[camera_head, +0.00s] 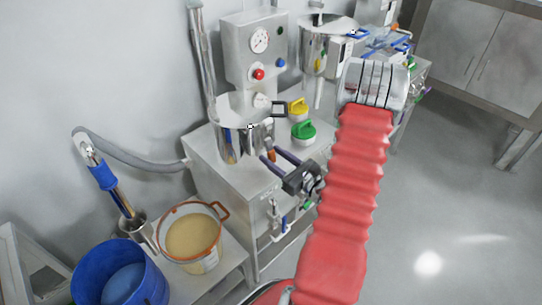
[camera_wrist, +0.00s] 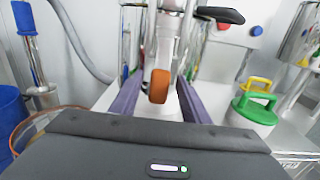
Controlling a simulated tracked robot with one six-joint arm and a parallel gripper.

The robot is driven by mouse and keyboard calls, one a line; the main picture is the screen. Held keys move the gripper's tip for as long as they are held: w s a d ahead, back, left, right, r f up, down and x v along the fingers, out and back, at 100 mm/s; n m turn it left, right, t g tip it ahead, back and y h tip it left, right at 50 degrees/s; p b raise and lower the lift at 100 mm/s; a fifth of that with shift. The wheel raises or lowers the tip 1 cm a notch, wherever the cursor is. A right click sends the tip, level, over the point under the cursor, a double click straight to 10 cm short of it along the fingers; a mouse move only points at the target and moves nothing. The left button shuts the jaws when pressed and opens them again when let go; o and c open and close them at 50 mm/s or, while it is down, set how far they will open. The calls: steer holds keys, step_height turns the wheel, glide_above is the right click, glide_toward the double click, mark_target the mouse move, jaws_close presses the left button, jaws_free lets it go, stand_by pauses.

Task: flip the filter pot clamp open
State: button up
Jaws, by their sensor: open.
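The filter pot (camera_head: 230,140) is a shiny metal vessel on the steel bench under the gauge panel. Its clamp (camera_wrist: 158,86) shows in the wrist view as a metal lever ending in an orange-brown grip. That grip hangs between the two purple fingers of my gripper (camera_wrist: 157,98). My gripper is open, with one finger on each side of the grip. I cannot tell whether either finger touches it. In the head view my gripper (camera_head: 271,156) reaches the pot's front side, and the orange grip is small there.
A green-handled lid (camera_head: 303,131) and a yellow-handled one (camera_head: 297,107) stand right of the pot. A grey panel with a gauge (camera_head: 259,41) rises behind. A blue bucket (camera_head: 88,284) and a tub of pale material (camera_head: 205,266) stand lower left. The floor at right is clear.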

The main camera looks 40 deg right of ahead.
steer(key=shift+w, duration=0.6)
steer(key=shift+c, duration=0.4)
jaws_close()
steer(key=shift+a, duration=0.2)
steer(key=shift+d, duration=0.15)
